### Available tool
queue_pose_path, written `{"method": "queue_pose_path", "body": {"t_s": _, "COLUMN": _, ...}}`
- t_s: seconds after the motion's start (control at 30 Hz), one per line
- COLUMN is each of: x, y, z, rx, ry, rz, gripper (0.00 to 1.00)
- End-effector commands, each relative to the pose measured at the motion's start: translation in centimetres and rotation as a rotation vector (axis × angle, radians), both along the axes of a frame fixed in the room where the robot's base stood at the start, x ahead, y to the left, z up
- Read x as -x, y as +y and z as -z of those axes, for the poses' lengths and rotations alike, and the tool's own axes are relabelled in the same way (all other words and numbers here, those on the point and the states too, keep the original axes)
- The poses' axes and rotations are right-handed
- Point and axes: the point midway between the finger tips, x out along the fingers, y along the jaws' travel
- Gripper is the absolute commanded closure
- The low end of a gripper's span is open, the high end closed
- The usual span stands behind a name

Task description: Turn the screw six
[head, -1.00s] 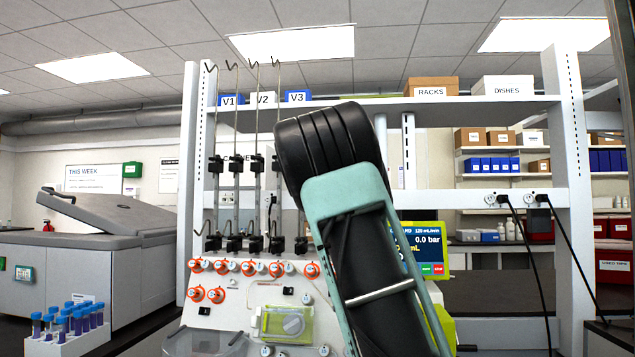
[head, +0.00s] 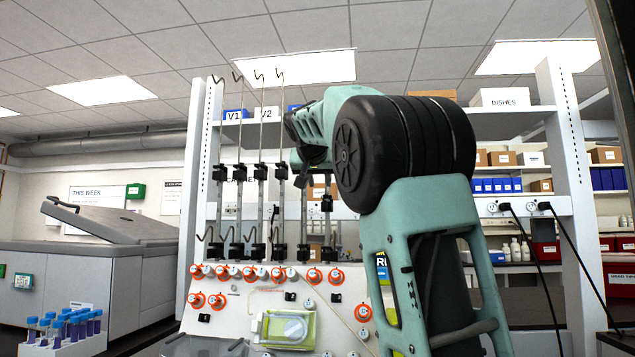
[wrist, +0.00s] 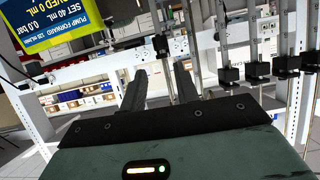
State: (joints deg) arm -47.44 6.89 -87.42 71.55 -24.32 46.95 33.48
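I cannot tell which part is screw six, as no number is readable. Several orange-ringed knobs (head: 278,274) sit in rows on the white panel (head: 240,318) in the head view. Black clamps (head: 260,171) sit on upright metal rods above the panel. They also show at the right in the wrist view (wrist: 257,71). My gripper (wrist: 160,82) shows two dark fingers with a gap between them, open and empty. The fingers point toward the shelf frame, with the rods to their right. In the head view my arm hides part of the panel and the display.
A white rack frame (head: 563,150) carries a shelf with labelled boxes (head: 500,97). A blue-and-yellow pump display (wrist: 70,25) is close at upper left in the wrist view. A tube rack (head: 62,335) stands at lower left. A clear-covered green unit (head: 289,328) is on the panel.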

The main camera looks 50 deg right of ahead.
Motion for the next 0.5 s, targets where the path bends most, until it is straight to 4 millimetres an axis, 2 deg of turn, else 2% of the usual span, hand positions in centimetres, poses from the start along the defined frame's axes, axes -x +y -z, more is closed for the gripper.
{"method": "queue_pose_path", "body": {"t_s": 0.03, "x": 0.2, "y": 0.6, "z": 0.4, "rx": 0.000, "ry": -0.004, "rz": -0.005, "gripper": 0.69}}
{"method": "queue_pose_path", "body": {"t_s": 0.23, "x": 1.2, "y": 2.4, "z": -0.6, "rx": 0.000, "ry": -0.004, "rz": 0.000, "gripper": 0.69}}
{"method": "queue_pose_path", "body": {"t_s": 0.5, "x": 1.9, "y": 3.4, "z": -1.5, "rx": -0.002, "ry": -0.001, "rz": 0.002, "gripper": 0.69}}
